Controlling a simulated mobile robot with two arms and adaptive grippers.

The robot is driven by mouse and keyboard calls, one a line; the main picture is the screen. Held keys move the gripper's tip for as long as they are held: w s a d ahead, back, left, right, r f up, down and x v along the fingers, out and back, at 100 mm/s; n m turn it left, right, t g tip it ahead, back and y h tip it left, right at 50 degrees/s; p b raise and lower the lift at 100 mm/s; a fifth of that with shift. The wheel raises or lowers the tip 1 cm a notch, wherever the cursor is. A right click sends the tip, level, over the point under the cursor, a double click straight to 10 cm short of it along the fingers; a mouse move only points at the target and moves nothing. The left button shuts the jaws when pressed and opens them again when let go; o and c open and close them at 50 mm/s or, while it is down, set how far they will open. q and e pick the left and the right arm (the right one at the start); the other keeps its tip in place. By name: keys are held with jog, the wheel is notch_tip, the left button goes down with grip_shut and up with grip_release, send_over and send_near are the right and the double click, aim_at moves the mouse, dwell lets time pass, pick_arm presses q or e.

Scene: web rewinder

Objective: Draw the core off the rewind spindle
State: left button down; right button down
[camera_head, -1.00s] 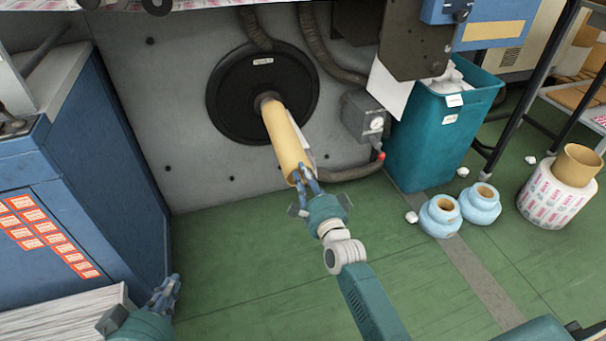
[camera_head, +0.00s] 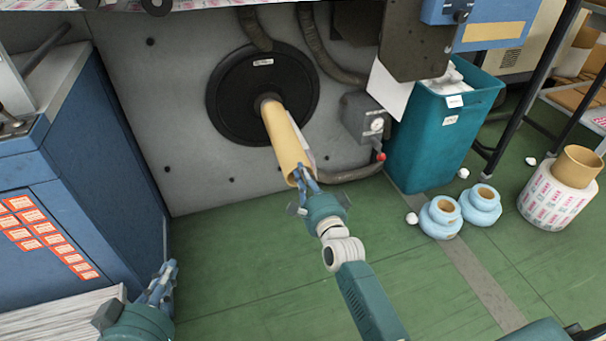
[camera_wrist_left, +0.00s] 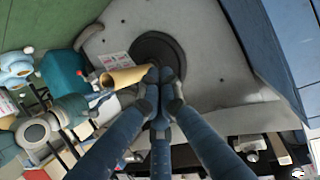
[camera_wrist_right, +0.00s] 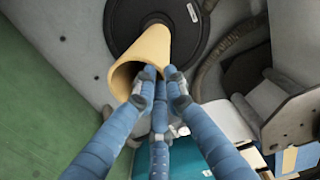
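The tan core (camera_head: 285,140) sits on the spindle (camera_head: 266,98) in front of a round black plate (camera_head: 235,98), its open end towards me. My right gripper (camera_head: 303,176) is at the core's free end. In the right wrist view its fingertips (camera_wrist_right: 160,74) lie at the right side of the core's rim (camera_wrist_right: 122,78), one across the opening and one outside the wall. The grip on the wall is not clear. My left gripper (camera_head: 164,278) is low at the left, away from the core. In the left wrist view its fingertips (camera_wrist_left: 160,76) are close together and hold nothing visible.
A blue cabinet (camera_head: 100,130) stands at the left. A teal bin (camera_head: 435,130) and a gauge box (camera_head: 365,117) are right of the core. Blue rolls (camera_head: 440,218) and a printed roll (camera_head: 555,200) stand on the floor at right. The green floor (camera_head: 240,260) between is clear.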

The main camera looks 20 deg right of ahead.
pick_arm(q)
jog(key=shift+s+f, duration=0.25)
jog(key=shift+f, duration=0.1)
jog(key=shift+s+a+f, duration=0.1)
jog(key=shift+f, duration=0.1)
dwell(0.4)
jog(key=shift+s+a+f+g+y+p, duration=0.15)
jog(key=shift+s+a+f+g+p, duration=0.15)
jog(key=shift+s+f+g, duration=0.4)
jog(key=shift+s+a+f+g+y+p, duration=0.15)
jog(key=shift+s+a+f+g, duration=0.2)
jog(key=shift+f, duration=0.5)
jog(key=shift+s+f, duration=0.1)
jog(key=shift+f, duration=0.05)
